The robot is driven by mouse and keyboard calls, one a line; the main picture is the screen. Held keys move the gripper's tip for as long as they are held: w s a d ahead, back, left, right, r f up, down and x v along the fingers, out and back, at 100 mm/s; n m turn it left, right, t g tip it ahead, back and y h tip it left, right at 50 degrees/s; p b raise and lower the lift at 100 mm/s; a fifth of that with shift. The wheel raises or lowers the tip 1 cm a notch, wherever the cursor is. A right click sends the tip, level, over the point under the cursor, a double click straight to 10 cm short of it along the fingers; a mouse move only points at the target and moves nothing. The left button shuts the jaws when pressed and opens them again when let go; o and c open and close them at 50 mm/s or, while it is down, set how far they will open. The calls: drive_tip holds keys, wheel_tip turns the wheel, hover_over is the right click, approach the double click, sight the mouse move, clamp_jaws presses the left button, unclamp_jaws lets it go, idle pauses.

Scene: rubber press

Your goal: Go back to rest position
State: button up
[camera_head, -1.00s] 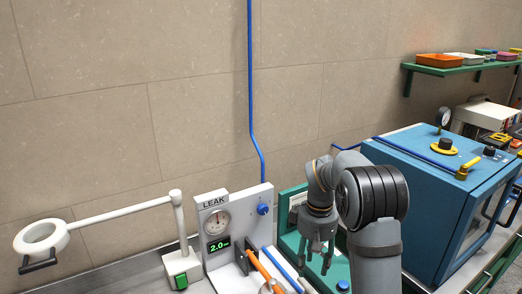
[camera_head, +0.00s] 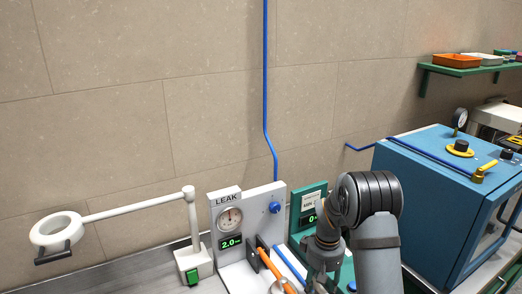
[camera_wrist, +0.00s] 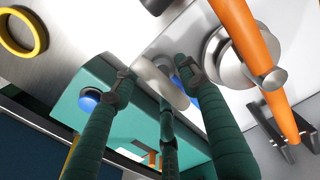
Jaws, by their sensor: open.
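My arm (camera_head: 367,200) reaches down at the right of centre in the head view. My gripper (camera_head: 318,286) is at the bottom edge there, just right of the orange lever (camera_head: 272,268), with its tips cut off. In the wrist view my gripper (camera_wrist: 155,82) shows dark-green fingers spread apart. A grey cylinder (camera_wrist: 165,85) appears between the fingertips; I cannot tell its depth, and no finger is clearly closed on it. The orange lever (camera_wrist: 255,60) with a round metal hub lies to the right of the fingers, apart from them.
The white LEAK panel (camera_head: 240,200) with gauge and green display stands left of my gripper. A teal unit (camera_head: 300,228) is behind my arm. A blue cabinet (camera_head: 430,200) stands close on the right. A white ring-headed arm (camera_head: 130,207) is at left. A yellow ring (camera_wrist: 38,38) lies on metal.

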drive_tip(key=shift+r, duration=0.1)
drive_tip(key=shift+r, duration=0.3)
wheel_tip(320, 180, up, 12)
drive_tip(key=f, duration=0.1)
wheel_tip(320, 180, down, 12)
drive_tip(key=shift+s+f, duration=0.1)
drive_tip(key=shift+r+m, duration=0.2)
drive_tip(key=shift+m, duration=0.9)
idle(0.5)
